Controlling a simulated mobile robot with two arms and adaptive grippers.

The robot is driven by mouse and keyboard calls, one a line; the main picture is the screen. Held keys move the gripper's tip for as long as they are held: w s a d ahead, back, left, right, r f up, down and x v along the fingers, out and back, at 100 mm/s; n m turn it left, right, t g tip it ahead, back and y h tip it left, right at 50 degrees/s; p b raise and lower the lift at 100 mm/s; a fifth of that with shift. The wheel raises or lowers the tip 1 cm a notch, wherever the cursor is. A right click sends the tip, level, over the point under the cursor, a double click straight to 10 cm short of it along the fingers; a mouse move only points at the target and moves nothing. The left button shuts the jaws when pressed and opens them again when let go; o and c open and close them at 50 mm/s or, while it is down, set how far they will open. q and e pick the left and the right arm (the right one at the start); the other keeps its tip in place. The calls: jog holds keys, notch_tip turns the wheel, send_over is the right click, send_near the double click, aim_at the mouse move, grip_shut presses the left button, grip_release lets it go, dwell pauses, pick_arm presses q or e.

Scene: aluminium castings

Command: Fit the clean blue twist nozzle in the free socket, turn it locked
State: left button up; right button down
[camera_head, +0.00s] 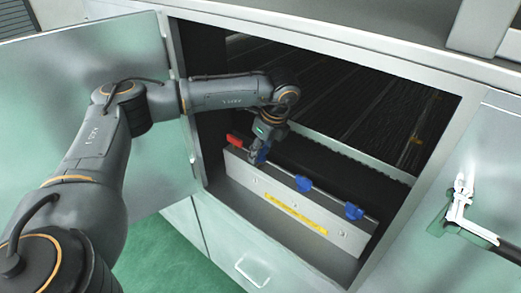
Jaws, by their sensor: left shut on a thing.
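My left gripper (261,151) reaches into the open cabinet and is shut on a blue nozzle (264,155) at the left part of a grey metal bar (268,185). Its fingers partly hide this nozzle. I cannot tell whether it is seated in a socket or how far it is turned. Two other blue nozzles, one near the middle (303,183) and one farther right (354,211), sit along the bar's top edge. A red piece (234,141) shows at the bar's left end. My right gripper is not in view.
The cabinet's frame (197,135) surrounds the opening, with an open door (60,75) at left. A yellow strip (296,214) marks the bar's front. A white and green fitting with a dark rod (461,205) stands at right. Dark slats lie behind the bar.

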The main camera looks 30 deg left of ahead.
pick_arm(q)
jog(key=shift+f+b, duration=0.75)
jog(key=shift+f, duration=0.2)
jog(key=o, duration=1.2)
jog(key=shift+c, duration=0.2)
jog(key=v, duration=1.2)
jog(key=shift+o, duration=0.2)
